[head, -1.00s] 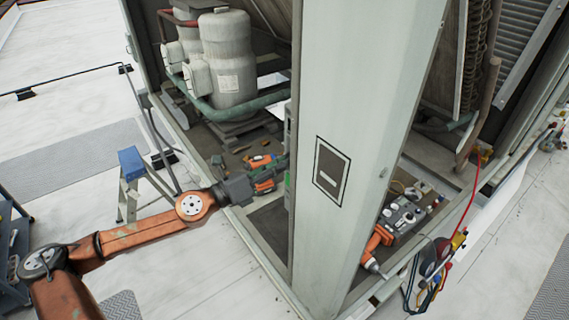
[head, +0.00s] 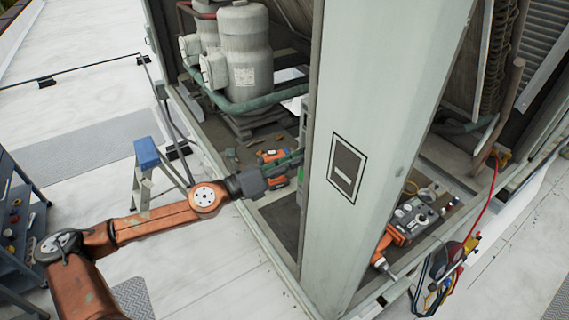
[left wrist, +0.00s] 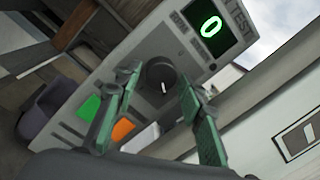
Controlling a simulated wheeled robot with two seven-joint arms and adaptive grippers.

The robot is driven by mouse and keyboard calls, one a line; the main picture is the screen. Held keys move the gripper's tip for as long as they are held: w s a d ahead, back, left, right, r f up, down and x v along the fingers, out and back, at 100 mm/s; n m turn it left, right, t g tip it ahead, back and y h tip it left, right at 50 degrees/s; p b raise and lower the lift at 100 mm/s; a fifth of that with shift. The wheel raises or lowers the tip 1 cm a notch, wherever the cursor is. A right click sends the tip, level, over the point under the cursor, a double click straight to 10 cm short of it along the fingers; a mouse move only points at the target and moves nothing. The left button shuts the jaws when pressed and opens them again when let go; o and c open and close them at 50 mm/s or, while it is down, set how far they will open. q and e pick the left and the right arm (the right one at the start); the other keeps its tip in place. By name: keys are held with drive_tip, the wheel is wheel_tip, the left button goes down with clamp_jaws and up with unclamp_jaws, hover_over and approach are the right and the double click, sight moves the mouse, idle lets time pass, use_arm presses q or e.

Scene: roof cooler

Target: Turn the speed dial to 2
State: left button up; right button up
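The speed dial (left wrist: 160,76) is a dark round knob with a pale pointer mark on a grey panel (left wrist: 152,42) in the left wrist view. A display (left wrist: 208,28) above it reads a green 0. My left gripper (left wrist: 157,88) is open, with one green finger on each side of the dial; I cannot tell whether they touch it. In the head view my left gripper (head: 290,163) reaches into the open cabinet beside the pillar, and the dial is hidden there. My right gripper is not in view.
A green button (left wrist: 90,107) and an orange button (left wrist: 123,129) sit below the dial. The broad cabinet pillar (head: 375,120) stands right of my left gripper. Grey tanks (head: 246,60) stand behind it. A blue-topped stepladder (head: 147,153) stands near my arm.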

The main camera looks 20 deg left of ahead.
use_arm(q)
drive_tip(key=v, duration=1.1)
drive_tip(key=shift+s+a, duration=0.25)
drive_tip(key=shift+a, duration=0.1)
drive_tip(key=shift+f, duration=0.15)
